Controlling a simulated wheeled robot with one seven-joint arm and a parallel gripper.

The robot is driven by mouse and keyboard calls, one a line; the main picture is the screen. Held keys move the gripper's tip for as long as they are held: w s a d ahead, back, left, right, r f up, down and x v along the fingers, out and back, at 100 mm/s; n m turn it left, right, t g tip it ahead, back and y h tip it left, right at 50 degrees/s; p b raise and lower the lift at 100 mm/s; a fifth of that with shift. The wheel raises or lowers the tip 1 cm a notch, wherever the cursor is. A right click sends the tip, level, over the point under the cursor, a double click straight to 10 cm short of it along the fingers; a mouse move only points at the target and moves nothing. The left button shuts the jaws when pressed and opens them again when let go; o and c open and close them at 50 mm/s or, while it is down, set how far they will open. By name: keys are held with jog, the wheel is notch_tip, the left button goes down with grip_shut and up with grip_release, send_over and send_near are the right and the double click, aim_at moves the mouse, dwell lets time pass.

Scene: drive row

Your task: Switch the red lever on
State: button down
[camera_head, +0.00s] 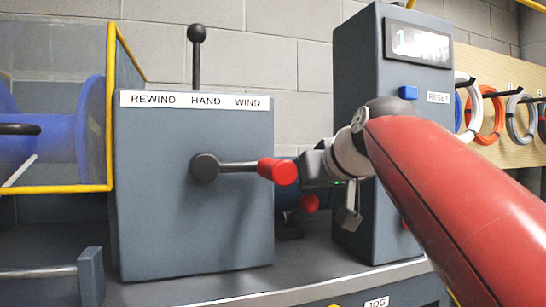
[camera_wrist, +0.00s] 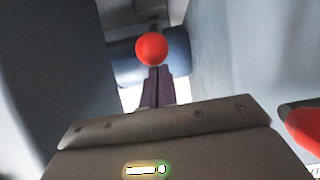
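A lever with a red grip (camera_head: 278,171) sticks out level to the right from a dark round hub (camera_head: 205,167) on the front of a grey box (camera_head: 150,225). A red knob (camera_head: 309,202) shows lower and farther back, between this box and the grey column. In the wrist view a red ball (camera_wrist: 152,48) lies straight ahead of my gripper (camera_wrist: 156,75). My dark fingers look close together, with their tips by the ball; whether they touch it I cannot tell. In the head view my gripper is partly hidden beside the red grip. A red shape (camera_wrist: 305,128) is at the right edge of the wrist view.
The box carries the words REWIND, HAND, WIND and an upright black-knobbed lever (camera_head: 197,60). The grey column (camera_head: 365,90) with a display and a blue button (camera_head: 408,92) stands close on the right. A yellow-framed guard (camera_head: 110,110) is at left. The gap is narrow.

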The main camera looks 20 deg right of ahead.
jog(key=shift+s+d+f, duration=0.1)
jog(key=shift+s+f, duration=0.1)
jog(key=shift+f, duration=0.9)
jog(key=shift+g+b, duration=0.3)
jog(key=shift+t, duration=0.4)
jog(key=r+p, duration=0.2)
jog(key=r, duration=0.1)
jog(key=r+p, duration=0.2)
jog(key=r, duration=0.1)
jog(key=shift+w+r+p, duration=0.2)
jog(key=shift+r+p, duration=0.05)
jog(key=shift+p, duration=0.1)
jog(key=s+f+b, duration=0.1)
jog(key=s, duration=0.8)
jog(key=shift+s+f, duration=0.25)
jog(key=shift+f, duration=0.15)
